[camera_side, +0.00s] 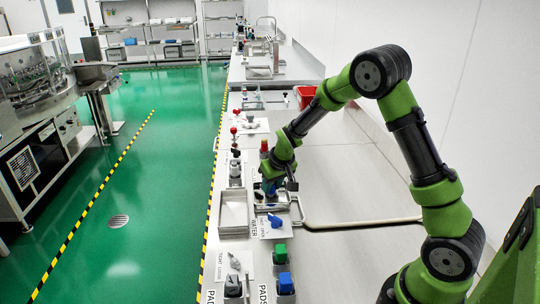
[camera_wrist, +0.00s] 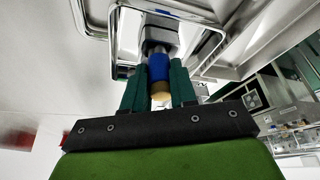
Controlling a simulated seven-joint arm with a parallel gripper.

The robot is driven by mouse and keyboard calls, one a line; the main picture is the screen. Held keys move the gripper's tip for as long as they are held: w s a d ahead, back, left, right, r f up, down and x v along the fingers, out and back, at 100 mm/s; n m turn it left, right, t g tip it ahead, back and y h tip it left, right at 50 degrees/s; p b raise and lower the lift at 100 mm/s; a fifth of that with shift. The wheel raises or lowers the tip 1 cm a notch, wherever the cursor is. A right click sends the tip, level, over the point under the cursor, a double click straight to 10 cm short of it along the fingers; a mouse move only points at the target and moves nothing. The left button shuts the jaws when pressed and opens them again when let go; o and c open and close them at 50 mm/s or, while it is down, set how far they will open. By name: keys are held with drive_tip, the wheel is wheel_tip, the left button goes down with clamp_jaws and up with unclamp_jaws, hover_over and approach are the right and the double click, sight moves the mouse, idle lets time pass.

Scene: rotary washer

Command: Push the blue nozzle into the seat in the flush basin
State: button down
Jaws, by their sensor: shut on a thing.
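The blue nozzle (camera_wrist: 158,66) is between the two green fingers of my gripper (camera_wrist: 157,86) in the wrist view. A yellowish tip shows at its lower end. Its upper end meets, or lies in line with, a grey metal block (camera_wrist: 160,36) that looks like the seat; I cannot tell how deep it sits. A shiny steel rim of the flush basin (camera_wrist: 205,62) runs around that block. In the side view my gripper (camera_side: 268,188) points down at the basin (camera_side: 282,207), and the nozzle is mostly hidden there.
A steel tray (camera_side: 234,213) stands just left of my gripper. A blue-handled valve (camera_side: 275,220) is in front. Green (camera_side: 280,252) and blue (camera_side: 284,282) push buttons stand nearer the camera. A bent pipe (camera_side: 350,224) runs right. The worktop at right is clear.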

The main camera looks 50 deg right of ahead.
drive_tip(key=shift+f, duration=0.15)
drive_tip(key=c, duration=0.8)
unclamp_jaws()
drive_tip(key=v, duration=1.6)
drive_tip(key=s+a+r+t+y, duration=0.1)
drive_tip(key=s+a+r, duration=0.1)
drive_tip(key=s+a, duration=0.2)
drive_tip(key=s+a+r+t+y, duration=0.1)
drive_tip(key=s+a, duration=0.3)
drive_tip(key=s, duration=0.4)
drive_tip(key=s+a+r+t+y, duration=0.1)
drive_tip(key=s+a+r, duration=0.2)
drive_tip(key=s, duration=0.3)
drive_tip(key=shift+s+a+r, duration=0.15)
drive_tip(key=shift+s+a, duration=0.05)
drive_tip(key=shift+a, duration=0.2)
